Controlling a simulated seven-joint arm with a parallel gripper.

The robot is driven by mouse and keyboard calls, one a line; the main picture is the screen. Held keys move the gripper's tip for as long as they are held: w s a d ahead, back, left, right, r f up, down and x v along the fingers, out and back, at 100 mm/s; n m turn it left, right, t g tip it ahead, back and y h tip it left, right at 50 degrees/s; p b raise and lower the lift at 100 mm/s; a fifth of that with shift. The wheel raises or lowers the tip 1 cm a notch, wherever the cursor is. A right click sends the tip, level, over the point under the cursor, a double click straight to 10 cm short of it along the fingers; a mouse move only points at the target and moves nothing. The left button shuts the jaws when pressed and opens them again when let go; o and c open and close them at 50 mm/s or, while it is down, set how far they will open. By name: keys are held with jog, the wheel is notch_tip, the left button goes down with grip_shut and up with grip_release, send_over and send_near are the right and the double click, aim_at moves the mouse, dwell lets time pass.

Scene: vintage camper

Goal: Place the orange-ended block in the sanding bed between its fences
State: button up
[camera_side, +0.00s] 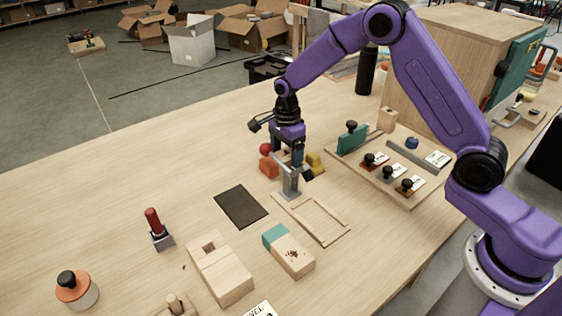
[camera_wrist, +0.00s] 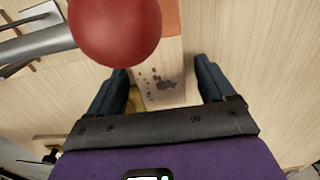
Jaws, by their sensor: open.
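The orange-ended block shows its orange end (camera_side: 269,167) just left of my gripper (camera_side: 291,170) in the side view; the rest is hidden there. In the wrist view its bare wood (camera_wrist: 163,88), with dark specks, lies between my two open fingers (camera_wrist: 160,75), and its orange end (camera_wrist: 173,16) points away. I cannot tell whether the fingers touch it. The sanding bed (camera_side: 337,232) is a shallow pale wooden frame with raised fences on the table, in front of my gripper. No block lies in it.
A red ball (camera_wrist: 115,30) stands close beside the block, with a grey metal part near it. A yellow object (camera_side: 316,162) is right of my gripper. A teal-ended block (camera_side: 287,252), a dark mat (camera_side: 241,206) and a tool board (camera_side: 410,196) surround the bed.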

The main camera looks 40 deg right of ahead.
jog(key=shift+c, duration=0.3)
jog(key=c, duration=1.1)
jog(key=shift+r, duration=0.1)
jog(key=shift+c, duration=0.2)
